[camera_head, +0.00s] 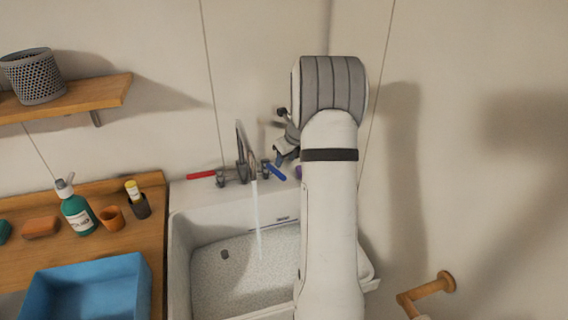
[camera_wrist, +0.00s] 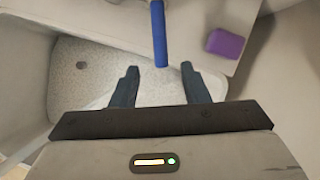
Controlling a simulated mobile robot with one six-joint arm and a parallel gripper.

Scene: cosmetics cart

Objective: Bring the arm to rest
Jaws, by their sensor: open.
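My arm reaches up over the right part of a white sink (camera_head: 180,250) in the head view. My gripper (camera_head: 281,158) shows partly beside the arm, near the blue tap handle (camera_head: 275,171). In the wrist view my gripper (camera_wrist: 163,80) is open and empty, with its two dark fingers apart. The blue handle (camera_wrist: 158,35) lies just beyond the gap between the fingertips; I cannot tell whether anything touches it. A stream of water (camera_head: 257,220) runs from the grey faucet (camera_head: 243,158) into the basin.
A purple block (camera_wrist: 225,43) sits on the sink ledge. A red tap handle (camera_head: 201,175) is left of the faucet. A wooden counter (camera_head: 155,205) holds a green pump bottle (camera_head: 77,212), cups and a blue bin (camera_head: 137,275). A wall shelf (camera_head: 110,90) is upper left; a wooden holder (camera_head: 425,290) is lower right.

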